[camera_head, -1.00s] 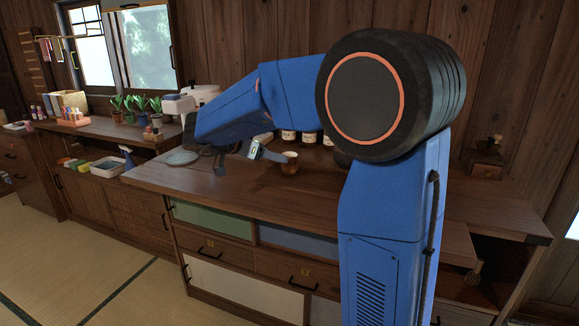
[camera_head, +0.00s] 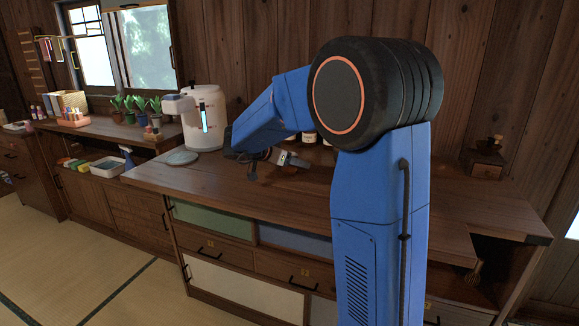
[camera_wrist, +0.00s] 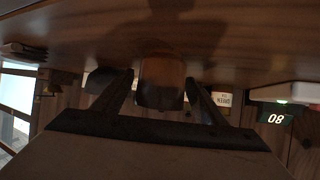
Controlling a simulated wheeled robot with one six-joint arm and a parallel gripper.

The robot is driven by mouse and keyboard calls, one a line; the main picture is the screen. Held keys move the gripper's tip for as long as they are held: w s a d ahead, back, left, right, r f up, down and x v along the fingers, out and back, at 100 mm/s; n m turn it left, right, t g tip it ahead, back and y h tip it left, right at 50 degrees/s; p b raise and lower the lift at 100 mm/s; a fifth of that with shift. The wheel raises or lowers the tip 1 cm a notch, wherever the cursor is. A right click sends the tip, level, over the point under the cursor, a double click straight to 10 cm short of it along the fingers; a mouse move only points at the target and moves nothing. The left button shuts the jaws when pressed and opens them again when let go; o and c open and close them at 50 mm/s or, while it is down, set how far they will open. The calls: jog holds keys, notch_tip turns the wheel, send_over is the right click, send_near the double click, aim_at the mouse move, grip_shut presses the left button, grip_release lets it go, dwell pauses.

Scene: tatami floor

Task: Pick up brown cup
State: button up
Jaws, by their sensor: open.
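The brown cup (camera_wrist: 160,82) shows in the wrist view, which looks upside down. It is between the two spread fingers of my gripper (camera_wrist: 160,76), one finger on each side. I cannot tell whether either finger touches it. In the head view my gripper (camera_head: 275,165) is low over the wooden counter, and I cannot make out the cup there; the gripper and arm seem to cover it. My gripper is open.
The wooden counter (camera_head: 215,178) has a grey plate (camera_head: 182,157) and a white water dispenser (camera_head: 203,120) to the left. Jars (camera_head: 310,139) stand behind my gripper, partly hidden by my arm. A small wooden box (camera_head: 484,160) is far right. The counter's front left is clear.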

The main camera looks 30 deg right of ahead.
jog(key=shift+x, duration=0.95)
jog(key=c, duration=1.2)
jog(key=shift+r, duration=0.25)
